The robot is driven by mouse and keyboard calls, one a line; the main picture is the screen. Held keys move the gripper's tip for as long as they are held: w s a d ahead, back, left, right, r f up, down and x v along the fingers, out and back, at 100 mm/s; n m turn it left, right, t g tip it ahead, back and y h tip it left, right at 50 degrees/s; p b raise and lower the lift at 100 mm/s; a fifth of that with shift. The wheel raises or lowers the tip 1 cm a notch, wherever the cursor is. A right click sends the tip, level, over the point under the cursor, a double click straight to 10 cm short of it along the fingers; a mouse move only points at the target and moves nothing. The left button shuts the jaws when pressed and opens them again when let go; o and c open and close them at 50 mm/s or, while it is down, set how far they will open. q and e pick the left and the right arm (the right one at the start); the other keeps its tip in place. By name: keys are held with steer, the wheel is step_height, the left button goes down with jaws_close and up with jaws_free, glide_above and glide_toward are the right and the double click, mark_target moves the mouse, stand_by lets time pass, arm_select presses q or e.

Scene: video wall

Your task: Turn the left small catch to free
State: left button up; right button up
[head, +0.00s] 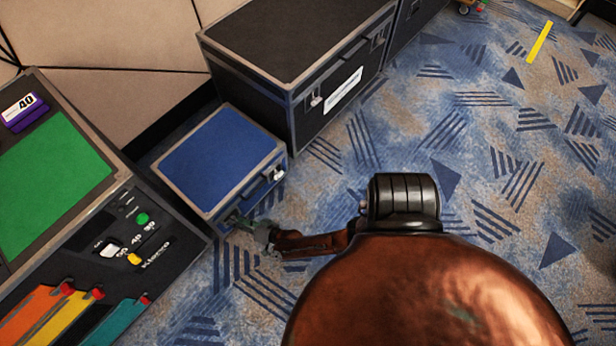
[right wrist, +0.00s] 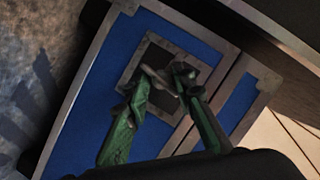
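A small blue case (head: 222,152) with grey metal edges stands on the carpet. Its right catch (head: 278,174) shows on the front, beside a dark handle (head: 264,184). The left catch is hidden by my right gripper (head: 242,220) in the head view. In the right wrist view, the left small catch (right wrist: 160,80) sits on a grey plate (right wrist: 133,70) set in the blue face. The green fingers of my right gripper (right wrist: 165,83) stand apart, their tips on either side of the catch. Whether they press on it I cannot tell. My left gripper is not in view.
A large black case (head: 300,40) stands directly behind the blue one. A panel with a green top (head: 52,185) and coloured strips stands close on the left. Patterned carpet (head: 480,140) on the right is free, with a yellow strip (head: 540,42).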

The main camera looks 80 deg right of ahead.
arm_select(q)
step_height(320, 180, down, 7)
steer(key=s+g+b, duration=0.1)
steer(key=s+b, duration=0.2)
steer(key=b, duration=0.3)
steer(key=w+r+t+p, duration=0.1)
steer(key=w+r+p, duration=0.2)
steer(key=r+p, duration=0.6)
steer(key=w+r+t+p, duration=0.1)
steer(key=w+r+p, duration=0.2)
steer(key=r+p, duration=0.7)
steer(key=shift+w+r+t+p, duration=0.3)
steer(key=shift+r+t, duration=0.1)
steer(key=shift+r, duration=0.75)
arm_select(e)
steer(key=s+a+f+n+g+y, duration=0.1)
steer(key=s+n+g+y, duration=0.1)
steer(key=s, duration=1.5)
steer(key=s+a+f+n+g+y, duration=0.2)
steer(key=s+n+g, duration=0.2)
steer(key=s, duration=1.2)
steer(key=shift+s+a+f+n+g, duration=0.15)
steer(key=shift+s+f+n+g, duration=0.2)
steer(key=shift+n, duration=0.65)
